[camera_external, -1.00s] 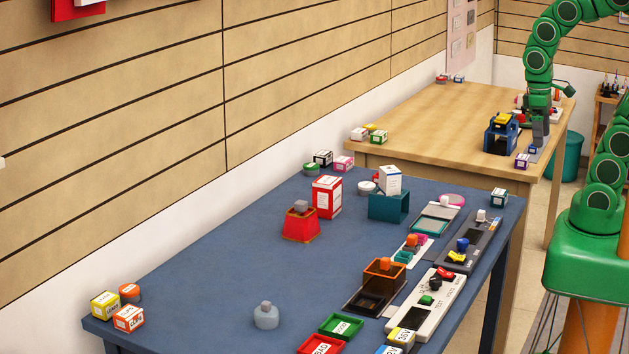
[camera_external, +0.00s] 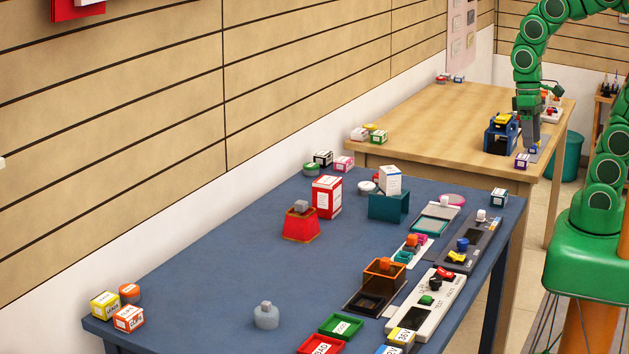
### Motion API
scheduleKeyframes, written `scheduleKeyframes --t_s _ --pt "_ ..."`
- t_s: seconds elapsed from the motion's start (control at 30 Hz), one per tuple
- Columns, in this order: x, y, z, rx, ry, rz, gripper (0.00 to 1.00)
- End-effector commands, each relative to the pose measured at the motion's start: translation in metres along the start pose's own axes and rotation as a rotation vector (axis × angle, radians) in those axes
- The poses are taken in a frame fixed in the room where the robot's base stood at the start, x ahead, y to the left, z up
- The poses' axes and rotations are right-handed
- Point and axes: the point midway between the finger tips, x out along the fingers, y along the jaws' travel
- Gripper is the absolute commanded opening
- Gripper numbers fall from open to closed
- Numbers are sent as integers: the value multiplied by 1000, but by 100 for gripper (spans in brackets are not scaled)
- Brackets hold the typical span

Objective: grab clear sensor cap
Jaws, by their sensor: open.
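My gripper (camera_external: 530,145) is at the end of the green arm, pointing down over the right side of the wooden table. It is open, just right of a blue fixture (camera_external: 489,140) with a yellow top. Its fingertips are small and partly merge with grey parts there, so I cannot tell whether they touch anything. I cannot make out a clear sensor cap near the gripper. A pale grey, see-through-looking knobbed piece (camera_external: 266,317) stands alone on the blue table, far from the gripper; I cannot tell if it is the cap.
The blue table (camera_external: 215,275) in front holds a red box (camera_external: 327,197), a teal holder (camera_external: 388,207), a white test panel (camera_external: 425,308) and trays along its right edge. A small purple-and-white box (camera_external: 522,160) sits near the gripper. The middle of the wooden table (camera_external: 440,115) is clear.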

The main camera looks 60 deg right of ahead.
Motion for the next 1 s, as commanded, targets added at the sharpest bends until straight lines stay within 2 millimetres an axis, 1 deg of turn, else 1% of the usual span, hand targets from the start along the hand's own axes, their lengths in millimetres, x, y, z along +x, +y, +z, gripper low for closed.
scheduleKeyframes --t_s 0.03,0.57,0.8,1.0 --pt "0 -11 -10 9 -8 -23 78" --pt "-5 -134 -106 159 -78 -280 78" --pt "-1 -191 -145 244 -132 -384 78" --pt "6 -239 -178 324 -188 -464 78"
